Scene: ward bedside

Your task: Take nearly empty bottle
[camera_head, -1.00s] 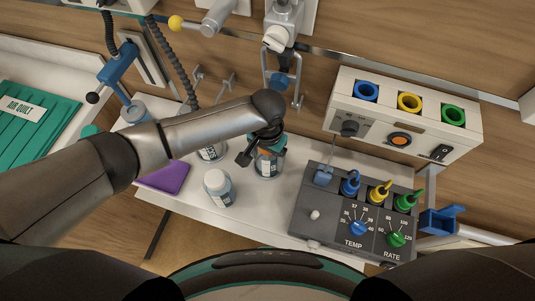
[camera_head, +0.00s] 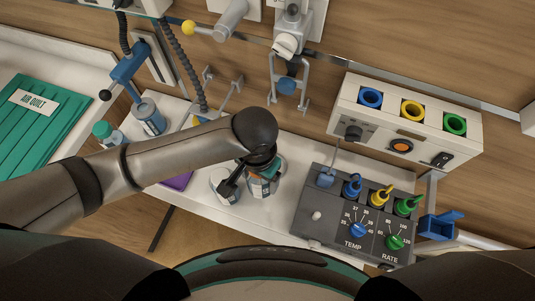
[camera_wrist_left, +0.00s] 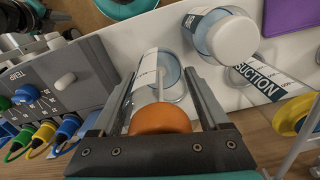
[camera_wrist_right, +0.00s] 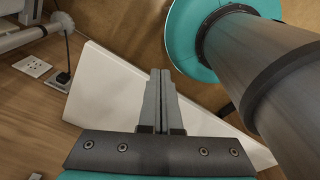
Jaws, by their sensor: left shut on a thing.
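My left gripper (camera_head: 250,178) is shut on a clear bottle with an orange cap (camera_wrist_left: 160,119) and a white label. The bottle stands between the two fingers in the left wrist view; its body also shows in the head view (camera_head: 265,187), partly hidden by the gripper. I cannot tell whether its base touches the white shelf.
A grey control box (camera_head: 330,235) with TEMP and RATE knobs stands right of the bottle. A socket unit (camera_head: 400,118) is behind it. A jar labelled SUCTION (camera_wrist_left: 262,82), a blue-lidded jar (camera_head: 148,119) and a teal-capped bottle (camera_head: 106,134) are left.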

